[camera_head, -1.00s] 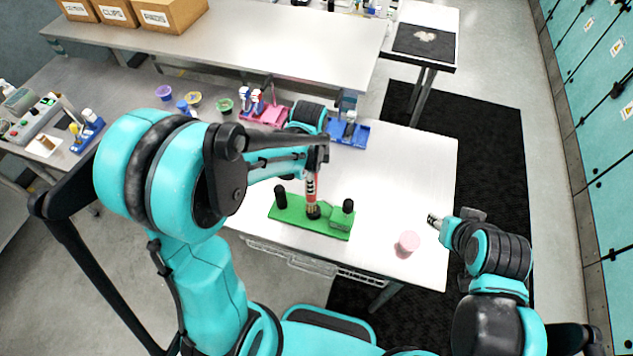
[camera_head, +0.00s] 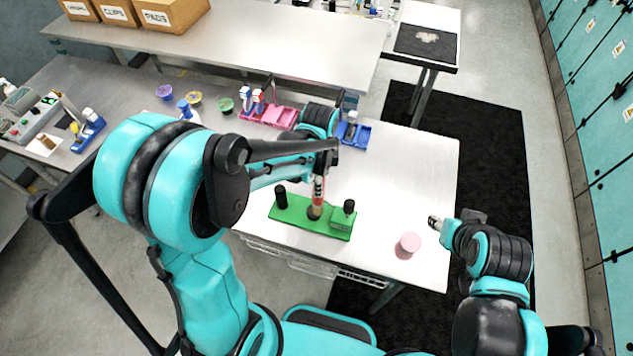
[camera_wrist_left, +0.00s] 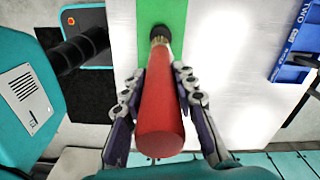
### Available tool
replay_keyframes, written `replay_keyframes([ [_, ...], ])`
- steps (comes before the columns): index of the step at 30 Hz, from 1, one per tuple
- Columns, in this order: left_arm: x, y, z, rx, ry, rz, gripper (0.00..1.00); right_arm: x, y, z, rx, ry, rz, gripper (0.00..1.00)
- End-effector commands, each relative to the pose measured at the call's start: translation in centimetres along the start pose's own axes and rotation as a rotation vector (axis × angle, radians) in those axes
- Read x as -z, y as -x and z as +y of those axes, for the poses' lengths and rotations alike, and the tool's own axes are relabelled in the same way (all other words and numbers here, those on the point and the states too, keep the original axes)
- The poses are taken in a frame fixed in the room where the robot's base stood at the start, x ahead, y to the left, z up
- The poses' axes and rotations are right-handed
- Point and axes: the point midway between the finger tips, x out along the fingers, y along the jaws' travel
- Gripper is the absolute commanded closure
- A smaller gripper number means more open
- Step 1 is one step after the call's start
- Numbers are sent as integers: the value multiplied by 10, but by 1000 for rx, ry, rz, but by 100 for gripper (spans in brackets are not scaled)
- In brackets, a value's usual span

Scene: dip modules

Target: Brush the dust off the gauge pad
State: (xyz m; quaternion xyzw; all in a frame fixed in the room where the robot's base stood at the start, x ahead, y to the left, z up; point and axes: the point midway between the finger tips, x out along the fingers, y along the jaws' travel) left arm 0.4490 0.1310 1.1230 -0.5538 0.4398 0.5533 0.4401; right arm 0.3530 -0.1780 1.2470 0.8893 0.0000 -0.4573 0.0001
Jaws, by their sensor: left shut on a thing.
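My left gripper (camera_head: 320,168) is shut on the red handle of a brush (camera_head: 318,190), above a green board (camera_head: 285,213) on the near table. In the left wrist view the fingers (camera_wrist_left: 158,88) lie on both sides of the red handle (camera_wrist_left: 160,125), and the dark tip meets or hangs just over the green board (camera_wrist_left: 172,12). I cannot tell which. A black pad (camera_head: 408,42) with a pale dusty patch (camera_head: 427,37) lies on the far table at upper right. My right gripper (camera_head: 434,222) is at the table's right edge; its jaws are too small to judge.
Black posts (camera_head: 281,196) and a green block (camera_head: 342,220) stand on the board near the brush. A pink cylinder (camera_head: 410,242) stands at the front right. Pink (camera_head: 270,117) and blue (camera_head: 353,134) holders line the back.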

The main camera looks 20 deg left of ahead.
Motion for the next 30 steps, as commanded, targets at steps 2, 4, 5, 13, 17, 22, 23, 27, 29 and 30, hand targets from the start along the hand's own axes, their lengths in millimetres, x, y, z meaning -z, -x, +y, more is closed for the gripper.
replay_keyframes([
  [2,0,1,0,0,0,0,100,0,0,0,0,0,0,60],
  [4,0,4,0,0,0,0,100,2,2,0,0,0,0,60],
  [5,0,6,0,0,0,0,100,3,4,0,0,0,0,60],
  [13,0,34,0,0,0,0,100,15,20,0,0,0,0,60],
  [17,0,48,0,0,0,0,100,20,28,0,0,0,0,60],
  [22,0,65,0,0,0,0,100,27,38,0,0,0,0,60],
  [23,0,68,0,0,0,0,100,28,40,0,0,0,0,60],
  [27,0,71,0,0,0,0,100,30,41,0,0,0,0,60],
  [29,0,70,0,0,0,0,100,29,40,0,0,0,0,60],
  [30,0,70,0,0,0,0,100,29,40,0,0,0,0,60],
])
